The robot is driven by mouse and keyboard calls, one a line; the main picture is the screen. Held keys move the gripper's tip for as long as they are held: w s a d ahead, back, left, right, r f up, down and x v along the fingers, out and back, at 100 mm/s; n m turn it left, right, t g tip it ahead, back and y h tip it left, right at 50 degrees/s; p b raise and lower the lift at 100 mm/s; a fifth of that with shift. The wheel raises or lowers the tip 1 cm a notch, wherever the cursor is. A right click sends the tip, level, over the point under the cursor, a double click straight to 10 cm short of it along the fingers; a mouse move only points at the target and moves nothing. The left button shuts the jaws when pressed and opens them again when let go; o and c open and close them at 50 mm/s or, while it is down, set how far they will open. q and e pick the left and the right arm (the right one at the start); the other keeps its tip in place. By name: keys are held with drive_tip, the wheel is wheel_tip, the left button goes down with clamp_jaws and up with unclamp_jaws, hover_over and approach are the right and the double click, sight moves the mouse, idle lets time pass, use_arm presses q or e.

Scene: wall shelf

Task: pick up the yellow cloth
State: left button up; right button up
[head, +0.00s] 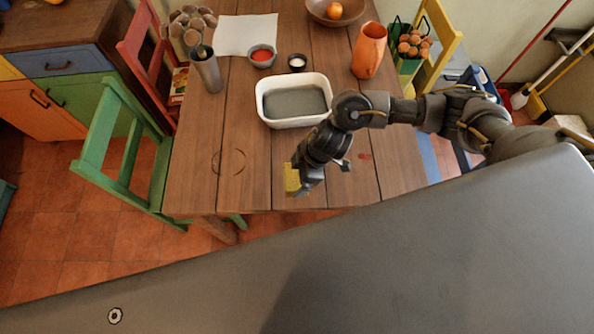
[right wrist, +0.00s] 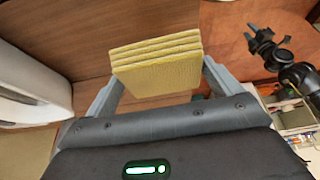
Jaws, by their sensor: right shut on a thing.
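The yellow cloth (right wrist: 158,66) is a folded, layered pad between the two fingers of my right gripper (right wrist: 160,85) in the right wrist view. My right gripper (head: 299,181) is shut on it near the table's front edge in the head view, where part of the cloth (head: 291,178) shows left of the fingers. The gripper hides the rest of the cloth there. I cannot tell whether the cloth touches the table. My left gripper (right wrist: 267,44) shows small at the right of the right wrist view, empty with fingers apart; it is not in the head view.
A white basin (head: 262,105) with grey contents stands just behind my right gripper on the wooden table (head: 200,165). The table's front left is clear.

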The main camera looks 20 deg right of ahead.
drive_tip(key=s+a+r+p, duration=0.2)
drive_tip(key=s+r, duration=0.5)
drive_tip(key=s, duration=0.4)
drive_tip(key=shift+s+a+p, duration=0.15)
drive_tip(key=shift+p, duration=0.25)
